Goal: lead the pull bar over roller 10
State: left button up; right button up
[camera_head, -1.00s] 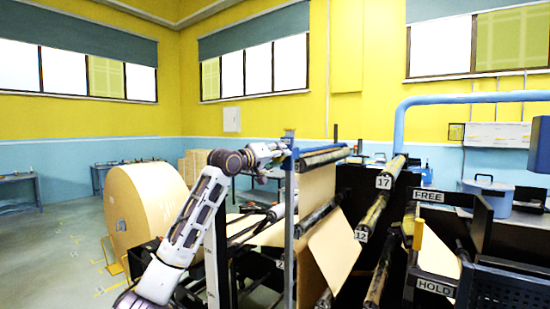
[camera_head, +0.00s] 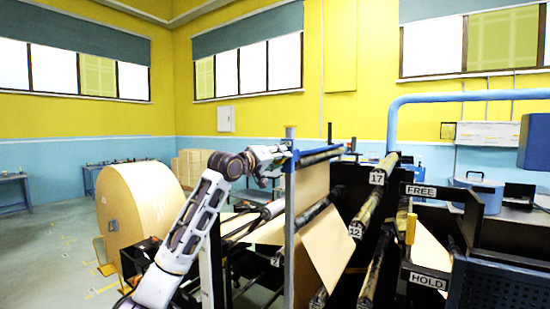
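The likely pull bar, a thin blue bar (camera_head: 318,151), lies across the top of the near frame post, just above a dark roller. Brown kraft paper (camera_head: 311,195) hangs below it and continues as a slanted sheet (camera_head: 328,242). My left gripper (camera_head: 284,156) is at the near end of the blue bar, beside the post top. Its fingers are too small and overlapped to tell whether they are shut on the bar. No label for roller 10 is readable; rollers labelled 17 (camera_head: 376,178) and 12 (camera_head: 355,230) show. My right gripper is not in view.
A large kraft roll (camera_head: 138,206) stands at the left. A grey upright post (camera_head: 290,225) stands close beside my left gripper. A blue pipe (camera_head: 465,96) arches over the right side, above the FREE (camera_head: 421,191) and HOLD (camera_head: 428,281) signs. Open floor lies at the far left.

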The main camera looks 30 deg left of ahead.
pick_arm(q)
jog(key=shift+d+f, duration=0.65)
jog(key=shift+d, duration=0.25)
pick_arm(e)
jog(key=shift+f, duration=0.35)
